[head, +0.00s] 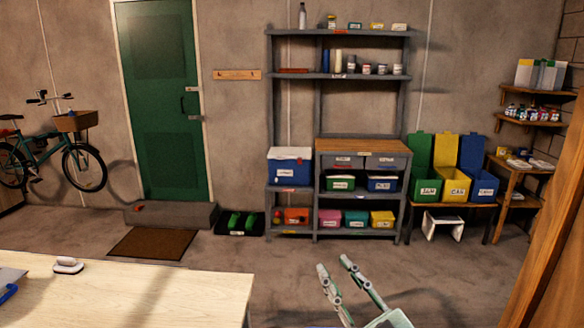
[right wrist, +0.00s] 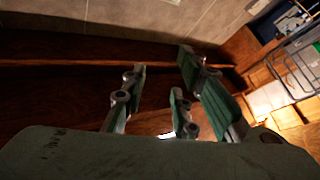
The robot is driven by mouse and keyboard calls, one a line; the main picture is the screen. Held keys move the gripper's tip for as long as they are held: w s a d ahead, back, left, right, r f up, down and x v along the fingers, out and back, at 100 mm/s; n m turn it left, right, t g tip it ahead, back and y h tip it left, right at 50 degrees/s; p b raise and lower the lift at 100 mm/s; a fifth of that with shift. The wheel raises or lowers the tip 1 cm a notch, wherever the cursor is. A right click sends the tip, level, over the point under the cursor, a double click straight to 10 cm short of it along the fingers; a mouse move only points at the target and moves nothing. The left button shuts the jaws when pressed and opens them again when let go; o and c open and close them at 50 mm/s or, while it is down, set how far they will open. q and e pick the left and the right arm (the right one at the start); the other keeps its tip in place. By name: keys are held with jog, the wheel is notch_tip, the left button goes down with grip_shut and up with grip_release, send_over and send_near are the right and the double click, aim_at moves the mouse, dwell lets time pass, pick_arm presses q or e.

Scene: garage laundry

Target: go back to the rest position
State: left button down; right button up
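My right gripper (head: 334,264) is at the lower middle of the head view, in front of the open floor and to the right of the pale table. Its green-grey fingers stand apart and nothing is held between them. In the right wrist view the fingers of the gripper (right wrist: 163,62) are also spread and empty, with brown wooden surfaces behind them. My left gripper is not in either view.
A pale wooden table (head: 140,292) fills the lower left, with a small white-topped item (head: 68,265) on it. A tall brown wooden panel (head: 552,235) stands close at the right. Grey shelves (head: 314,190) line the back wall. The concrete floor between is clear.

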jog(key=s+d+f+m+g+h, duration=0.3)
jog(key=d+f+m+h, duration=0.35)
jog(key=f, duration=0.35)
jog(key=s+d+f+m+g+h, duration=0.3)
jog(key=d+f+m+h, duration=0.2)
jog(key=d+f+h, duration=0.3)
jog(key=s+a+f+n+g+y, duration=0.1)
jog(key=s+f+g, duration=0.5)
jog(key=s, duration=0.4)
jog(key=s+a+f+n+g+y, duration=0.1)
jog(key=s+f+g+y, duration=0.15)
jog(key=s+f, duration=0.65)
jog(key=s+f+g+b, duration=0.1)
jog(key=s+f+b, duration=0.15)
jog(key=f, duration=1.25)
jog(key=s+f+g+b, duration=0.1)
jog(key=f+g+b, duration=0.15)
jog(key=f, duration=1.25)
jog(key=s+d+f+b, duration=0.1)
jog(key=s+f+b, duration=0.1)
jog(key=s+f, duration=0.6)
jog(key=s+d+f+b, duration=0.1)
jog(key=s+f+b, duration=0.2)
jog(key=s+f, duration=0.6)
notch_tip(320, 180, down, 5)
jog(key=shift+s+d+r+n+h, duration=0.1)
jog(key=shift+s+d+n+h, duration=0.15)
jog(key=shift+n, duration=0.2)
